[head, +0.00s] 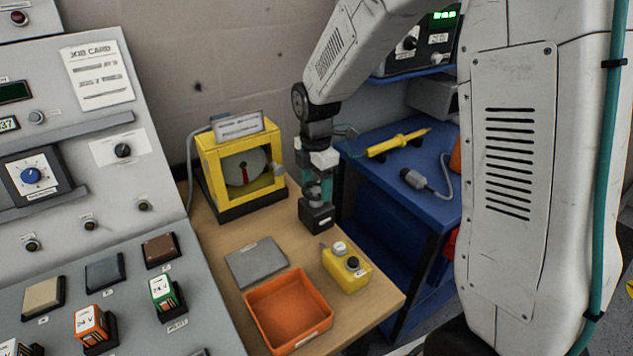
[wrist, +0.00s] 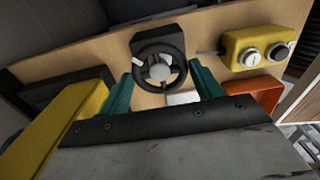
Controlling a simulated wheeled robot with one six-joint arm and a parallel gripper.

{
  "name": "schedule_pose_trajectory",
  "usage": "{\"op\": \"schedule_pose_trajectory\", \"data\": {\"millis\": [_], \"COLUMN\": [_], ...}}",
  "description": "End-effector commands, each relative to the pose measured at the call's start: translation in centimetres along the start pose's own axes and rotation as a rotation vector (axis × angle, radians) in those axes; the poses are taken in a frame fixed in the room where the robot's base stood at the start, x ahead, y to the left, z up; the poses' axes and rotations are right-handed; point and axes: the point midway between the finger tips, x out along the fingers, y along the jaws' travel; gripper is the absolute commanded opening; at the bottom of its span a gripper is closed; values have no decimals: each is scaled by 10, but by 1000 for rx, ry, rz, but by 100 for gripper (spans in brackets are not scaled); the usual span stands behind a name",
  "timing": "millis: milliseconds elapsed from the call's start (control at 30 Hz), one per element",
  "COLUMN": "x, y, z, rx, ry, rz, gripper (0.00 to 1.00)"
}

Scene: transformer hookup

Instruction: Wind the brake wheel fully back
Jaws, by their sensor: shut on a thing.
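The brake wheel (wrist: 147,81) is a dark spoked ring with a grey hub and a small pale mark at its left, on a black block. In the wrist view it lies between the two teal fingers of my gripper (wrist: 163,84), which is shut on it. In the head view my gripper (head: 319,188) points down over the black block (head: 317,218) on the wooden table, and the wheel itself is mostly hidden there. A yellow-framed gauge (head: 212,165) stands to the left, with a grey disc and a red pointer hanging near the bottom.
A yellow button box (head: 345,272), an orange tray (head: 262,302) and a grey plate (head: 257,262) lie in front on the table. A sloped grey control panel (head: 75,195) is at the left. A blue bench (head: 398,185) with a yellow probe (head: 390,146) is at the right.

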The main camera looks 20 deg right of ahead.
Motion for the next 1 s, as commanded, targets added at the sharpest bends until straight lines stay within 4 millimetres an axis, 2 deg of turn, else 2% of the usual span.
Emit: {"op": "schedule_pose_trajectory", "data": {"millis": [300,867,900,967,1000], "x": [-1,-2,-2,-2,-1], "y": [2,2,2,2,2], "z": [1,1,1,1,1], "rx": [-132,-161,-161,-161,-161], "ry": [-2,-2,-2,-2,-2], "rz": [5,6,6,6,5], "gripper": [42,42,70,87,87]}}
